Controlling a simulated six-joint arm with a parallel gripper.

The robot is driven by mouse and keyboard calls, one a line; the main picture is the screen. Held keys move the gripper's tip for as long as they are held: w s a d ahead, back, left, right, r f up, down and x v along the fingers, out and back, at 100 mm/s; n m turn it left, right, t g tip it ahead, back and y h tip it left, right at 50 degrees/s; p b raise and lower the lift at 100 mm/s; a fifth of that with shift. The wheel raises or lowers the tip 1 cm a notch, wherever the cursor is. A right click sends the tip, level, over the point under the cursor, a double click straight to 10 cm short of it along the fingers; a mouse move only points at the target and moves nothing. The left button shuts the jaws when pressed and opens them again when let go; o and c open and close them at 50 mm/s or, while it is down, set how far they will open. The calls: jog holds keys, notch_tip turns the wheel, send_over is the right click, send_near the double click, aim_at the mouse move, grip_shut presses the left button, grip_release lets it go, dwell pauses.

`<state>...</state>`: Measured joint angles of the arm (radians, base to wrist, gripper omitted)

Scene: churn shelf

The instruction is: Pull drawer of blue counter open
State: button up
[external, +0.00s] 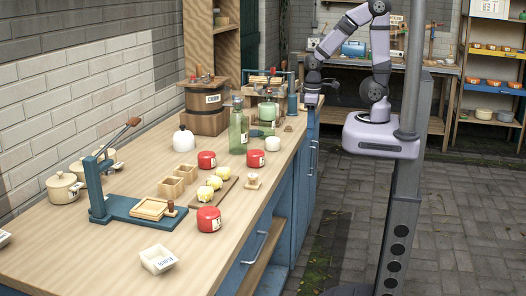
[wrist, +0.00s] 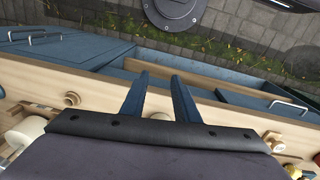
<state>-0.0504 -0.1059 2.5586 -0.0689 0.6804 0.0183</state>
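The blue counter (external: 303,180) has a pale wooden top and metal handles on its front. One long handle (external: 256,248) is near the front of the external view, another handle (external: 313,156) farther back. In the wrist view, handles show at the left (wrist: 38,36) and right (wrist: 288,106) on blue fronts (wrist: 95,50).
The worktop (external: 130,240) carries a wooden churn (external: 206,108), glass bottles (external: 238,130), red jars (external: 208,219) and a blue press (external: 122,208). A back workbench (external: 430,70) and shelf (external: 490,83) stand behind.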

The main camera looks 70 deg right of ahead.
jog(key=a+f+n+t+y+b, duration=0.2)
jog(key=a+f+n+y+b, duration=0.3)
jog(key=a+n+b, duration=0.4)
jog(key=w+a+f+n+t+y+b, duration=0.1)
jog(key=a+f+n+y+b, duration=0.5)
jog(key=a, duration=1.3)
jog(key=w+a+f+n+t+y+b, duration=0.1)
jog(key=a+f+n+t+y+b, duration=0.2)
jog(key=a+f+n+b, duration=0.6)
jog(key=a+n+y+b, duration=0.2)
jog(key=a+n+b, duration=0.2)
jog(key=a+b, duration=0.1)
jog(key=shift+w+a+f, duration=0.2)
jog(key=shift+a+f, duration=0.05)
jog(key=shift+a, duration=0.35)
jog(key=shift+a, duration=0.1)
